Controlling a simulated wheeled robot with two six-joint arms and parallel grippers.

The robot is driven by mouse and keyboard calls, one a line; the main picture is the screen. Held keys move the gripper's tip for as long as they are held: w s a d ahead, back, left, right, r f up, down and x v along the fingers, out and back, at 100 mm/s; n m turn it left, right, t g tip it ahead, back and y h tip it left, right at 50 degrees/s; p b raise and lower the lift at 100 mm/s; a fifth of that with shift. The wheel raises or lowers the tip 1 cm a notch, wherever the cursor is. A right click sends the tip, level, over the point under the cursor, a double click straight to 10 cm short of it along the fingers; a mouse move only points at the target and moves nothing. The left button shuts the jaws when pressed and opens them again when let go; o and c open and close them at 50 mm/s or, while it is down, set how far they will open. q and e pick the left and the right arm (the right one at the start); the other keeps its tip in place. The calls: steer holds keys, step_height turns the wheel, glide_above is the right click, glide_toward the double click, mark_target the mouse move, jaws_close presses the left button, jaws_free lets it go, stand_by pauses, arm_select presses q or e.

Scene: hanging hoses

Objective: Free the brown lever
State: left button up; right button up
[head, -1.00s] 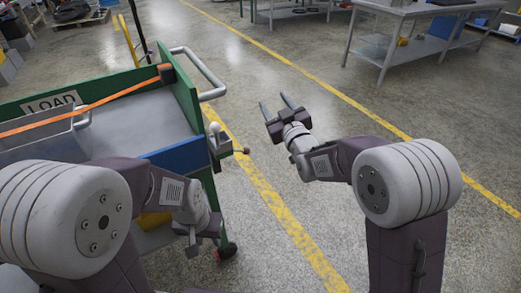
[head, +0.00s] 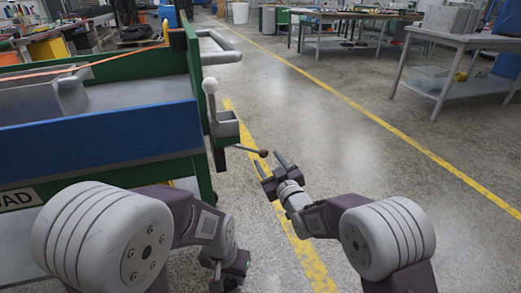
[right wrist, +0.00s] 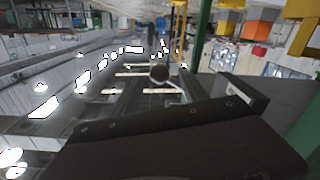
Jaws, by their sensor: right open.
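The brown lever (head: 248,150) is a thin rod with a round brown knob at its end. It sticks out to the right from a grey bracket on the green cart's corner. A round dark knob (right wrist: 160,75) shows near the middle of the right wrist view. My right gripper (head: 270,163) is open and empty, its fingertips close to the knob in the head view; I cannot tell whether they touch. My left gripper (head: 230,277) hangs low beside the cart, pointing down; its fingers are not clear.
The green cart (head: 199,75) has a blue front panel (head: 100,138), a grey handle (head: 222,46) and an orange strap (head: 100,62). Floor to the right is clear, with tables (head: 460,40) beyond.

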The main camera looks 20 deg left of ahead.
mark_target(265, 156)
steer(key=p+x, duration=0.1)
steer(key=x, duration=0.2)
steer(key=shift+w+a, duration=0.2)
steer(key=shift+w, duration=0.1)
steer(key=b+x, duration=0.1)
steer(key=x, duration=0.1)
steer(key=shift+w+a+f+b, duration=0.15)
steer(key=shift+w+a+b, duration=0.15)
steer(key=shift+b, duration=0.1)
arm_select(q)
steer(key=shift+r, duration=0.1)
arm_select(e)
steer(key=shift+w+a, duration=0.3)
steer(key=shift+w, duration=0.2)
jaws_close()
steer(key=shift+r, duration=0.35)
